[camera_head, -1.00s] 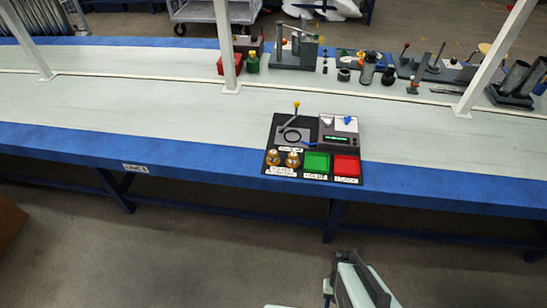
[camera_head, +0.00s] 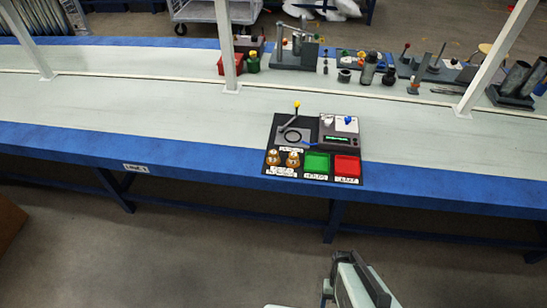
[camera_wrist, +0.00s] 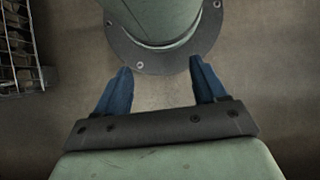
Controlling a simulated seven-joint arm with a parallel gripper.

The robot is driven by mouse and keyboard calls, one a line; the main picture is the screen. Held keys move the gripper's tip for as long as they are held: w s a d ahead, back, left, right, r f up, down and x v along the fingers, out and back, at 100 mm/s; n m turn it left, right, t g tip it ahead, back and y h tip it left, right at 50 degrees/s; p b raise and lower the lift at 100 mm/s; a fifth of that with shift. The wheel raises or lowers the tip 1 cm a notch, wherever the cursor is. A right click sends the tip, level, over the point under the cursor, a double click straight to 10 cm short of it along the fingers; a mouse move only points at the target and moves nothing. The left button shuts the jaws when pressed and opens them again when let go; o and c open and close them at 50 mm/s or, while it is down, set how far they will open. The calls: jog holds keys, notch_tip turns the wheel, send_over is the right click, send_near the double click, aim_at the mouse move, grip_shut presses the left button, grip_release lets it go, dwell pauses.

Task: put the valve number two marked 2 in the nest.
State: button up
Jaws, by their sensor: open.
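Two brass-coloured valves stand side by side at the front left of a black board on the bench: the left valve (camera_head: 273,158) and the right valve (camera_head: 292,160). Their numbers are too small to read, so I cannot tell which is marked 2. A dark round ring (camera_head: 292,136), which looks like the nest, lies behind them on the board, beside a yellow-knobbed lever (camera_head: 297,106). It looks empty. My gripper (camera_wrist: 160,68) is open and empty in the wrist view, its blue fingers spread wide. It is away from the bench, and no valve shows between the fingers.
A green tray (camera_head: 317,163) and a red tray (camera_head: 347,166) sit right of the valves. A grey box with a lit display (camera_head: 337,139) stands behind them. White posts (camera_head: 229,45) rise from the bench. Tools and parts line the back; the bench left of the board is clear.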

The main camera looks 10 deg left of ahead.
jog(key=w+a+r+n+t+y, duration=0.1)
jog(key=w+a+r+n, duration=0.2)
jog(key=w, duration=0.7)
jog(key=n+t+y, duration=0.3)
jog(key=n+t, duration=0.2)
jog(key=n, duration=1.3)
send_near(275, 152)
jog(key=x, duration=1.1)
jog(key=shift+a+f, duration=0.2)
jog(key=shift+f, duration=0.05)
jog(key=shift+c, duration=0.2)
grip_shut()
